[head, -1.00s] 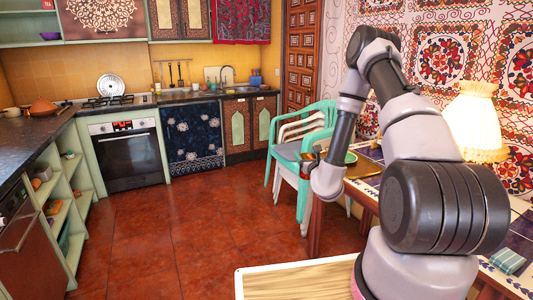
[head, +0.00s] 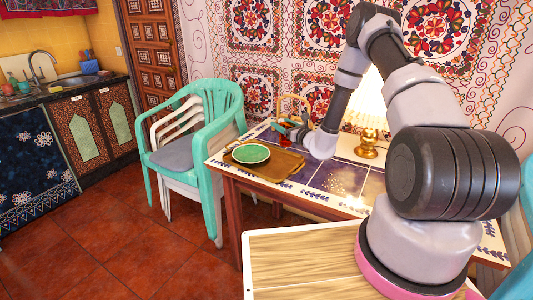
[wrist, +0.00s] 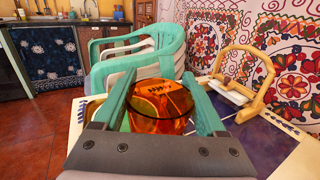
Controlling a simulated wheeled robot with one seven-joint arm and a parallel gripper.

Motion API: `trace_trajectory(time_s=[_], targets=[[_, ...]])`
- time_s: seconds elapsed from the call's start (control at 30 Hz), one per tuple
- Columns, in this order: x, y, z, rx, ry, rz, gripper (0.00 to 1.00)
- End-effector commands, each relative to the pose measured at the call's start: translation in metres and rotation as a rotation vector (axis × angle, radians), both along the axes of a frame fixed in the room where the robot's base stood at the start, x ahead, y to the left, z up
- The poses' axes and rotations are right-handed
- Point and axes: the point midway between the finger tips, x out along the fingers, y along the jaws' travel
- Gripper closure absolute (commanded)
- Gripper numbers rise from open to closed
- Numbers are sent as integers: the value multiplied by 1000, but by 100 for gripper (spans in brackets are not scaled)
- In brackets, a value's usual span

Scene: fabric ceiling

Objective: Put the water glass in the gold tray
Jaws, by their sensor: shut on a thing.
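The water glass (wrist: 160,108) is clear amber-orange and sits between the two teal fingers of my gripper (wrist: 163,112) in the wrist view. My gripper is shut on it, and the glass looks about upright. In the head view my gripper (head: 288,128) is over the far left part of the table, just behind the gold tray; the glass shows there only as a small reddish patch. The gold tray (head: 288,172) lies on the table's left end, with a green bowl (head: 250,153) on its left part. The tray's right part looks bare.
The tiled table (head: 338,180) carries a lit lamp (head: 368,145) right of my gripper. A wooden holder (wrist: 262,85) stands right of the glass in the wrist view. Stacked chairs (head: 205,135) stand close to the table's left end. Open floor lies at the left.

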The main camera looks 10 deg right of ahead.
Motion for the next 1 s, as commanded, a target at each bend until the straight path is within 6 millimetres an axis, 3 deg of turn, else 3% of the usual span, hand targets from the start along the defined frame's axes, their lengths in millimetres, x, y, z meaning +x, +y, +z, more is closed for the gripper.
trace_trajectory(time_s=[0.13, 0.3, 0.57, 0.73, 1.0], targets=[[8, 16, -23, -16, 10, 76, 88], [8, 16, -54, -17, 9, 79, 88], [8, 15, -76, -18, 8, 78, 88], [8, 15, -102, -17, 9, 77, 88], [8, 15, -107, -17, 6, 76, 88]])
